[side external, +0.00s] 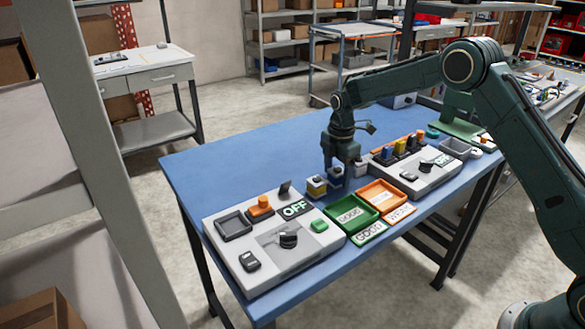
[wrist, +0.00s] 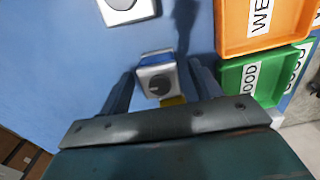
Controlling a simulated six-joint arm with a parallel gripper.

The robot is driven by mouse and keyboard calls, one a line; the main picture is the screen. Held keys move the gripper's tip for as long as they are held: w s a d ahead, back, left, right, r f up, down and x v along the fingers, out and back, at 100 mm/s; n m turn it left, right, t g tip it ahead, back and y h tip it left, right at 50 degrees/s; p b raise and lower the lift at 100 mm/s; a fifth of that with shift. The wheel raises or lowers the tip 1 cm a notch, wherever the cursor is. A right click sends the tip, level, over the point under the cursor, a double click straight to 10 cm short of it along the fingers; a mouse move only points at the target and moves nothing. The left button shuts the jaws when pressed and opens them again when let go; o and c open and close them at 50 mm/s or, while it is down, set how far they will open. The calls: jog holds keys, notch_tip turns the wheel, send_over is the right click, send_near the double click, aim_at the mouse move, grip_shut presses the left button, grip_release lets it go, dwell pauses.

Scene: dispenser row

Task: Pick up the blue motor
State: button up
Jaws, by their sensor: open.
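The blue motor (side external: 335,181) stands on the blue table beside a yellow motor (side external: 317,187). In the wrist view the motor (wrist: 157,76), with its silver top and dark round hub, sits between my fingers. My gripper (side external: 342,172) is open and points down over it, with a finger on each side. I cannot tell whether either finger touches it. A sliver of the yellow motor (wrist: 173,101) shows just past it, mostly hidden by my gripper. A grey-topped motor (side external: 361,170) stands to the right, also at the top of the wrist view (wrist: 127,8).
A green GOOD tray (side external: 372,211) and an orange tray (side external: 404,201) lie close in front. A grey panel with an OFF sign (side external: 296,208) is at left. Another panel (side external: 408,179) with a row of coloured parts is at right. The back left of the table is clear.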

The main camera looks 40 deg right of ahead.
aim_at(338, 169)
dwell(0.4)
jog(key=c, duration=1.3)
jog(key=shift+o, duration=0.2)
jog(key=shift+r, duration=0.2)
notch_tip(338, 169, up, 20)
jog(key=shift+f, duration=0.15)
